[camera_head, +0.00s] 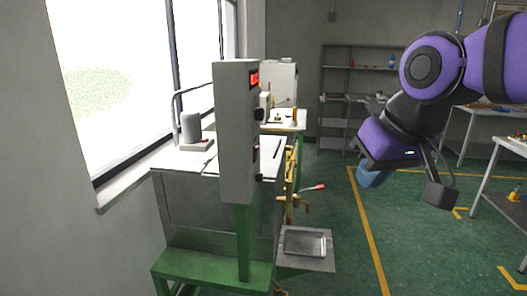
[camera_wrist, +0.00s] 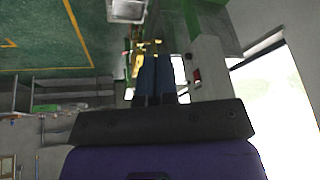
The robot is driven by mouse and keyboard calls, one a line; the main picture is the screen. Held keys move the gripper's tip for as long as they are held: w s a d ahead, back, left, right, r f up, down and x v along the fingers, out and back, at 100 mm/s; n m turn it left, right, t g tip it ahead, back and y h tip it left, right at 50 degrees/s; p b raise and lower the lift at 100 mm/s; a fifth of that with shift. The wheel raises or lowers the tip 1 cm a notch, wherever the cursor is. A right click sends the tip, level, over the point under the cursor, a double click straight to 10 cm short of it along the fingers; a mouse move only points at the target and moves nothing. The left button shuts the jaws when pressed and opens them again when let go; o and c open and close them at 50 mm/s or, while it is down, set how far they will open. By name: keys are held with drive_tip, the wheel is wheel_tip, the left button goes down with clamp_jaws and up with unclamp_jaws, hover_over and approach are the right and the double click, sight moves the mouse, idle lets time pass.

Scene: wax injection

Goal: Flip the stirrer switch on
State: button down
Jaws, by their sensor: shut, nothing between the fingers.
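A tall grey control box (camera_head: 235,130) stands on a green post in front of the wax tank. A red display (camera_head: 254,78) sits on its right-hand face, with small dark controls below it, seen nearly edge-on. I cannot tell which one is the stirrer switch or how it is set.
The metal tank (camera_head: 215,200) has a grey cylinder (camera_head: 190,127) on top. Shelves (camera_head: 350,68) stand at the back and a table at the far right. The green floor between is open.

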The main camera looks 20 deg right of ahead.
drive_tip(key=w+f+m+g+y, duration=0.2)
drive_tip(key=w+m+y, duration=0.5)
drive_tip(key=w+m, duration=0.7)
drive_tip(key=w+d+f+m+t+y, duration=0.2)
drive_tip(key=w+d+m, duration=0.1)
drive_tip(key=w, duration=0.4)
drive_tip(key=w+d+f+m+t+y, duration=0.2)
drive_tip(key=w+d+m, duration=0.2)
drive_tip(key=w+m, duration=0.2)
drive_tip(key=shift+w+d, duration=0.25)
drive_tip(key=shift+w, duration=0.4)
drive_tip(key=shift+f, duration=0.1)
approach(256, 155)
wheel_tip(256, 155, down, 3)
drive_tip(key=w+a, duration=0.1)
drive_tip(key=a, duration=0.1)
drive_tip(key=shift+w+a+r, duration=0.4)
drive_tip(key=shift+w+a, duration=0.35)
drive_tip(key=shift+a, duration=0.05)
drive_tip(key=shift+w+a+r, duration=0.3)
drive_tip(key=shift+w+a, duration=0.05)
drive_tip(key=shift+a, duration=0.25)
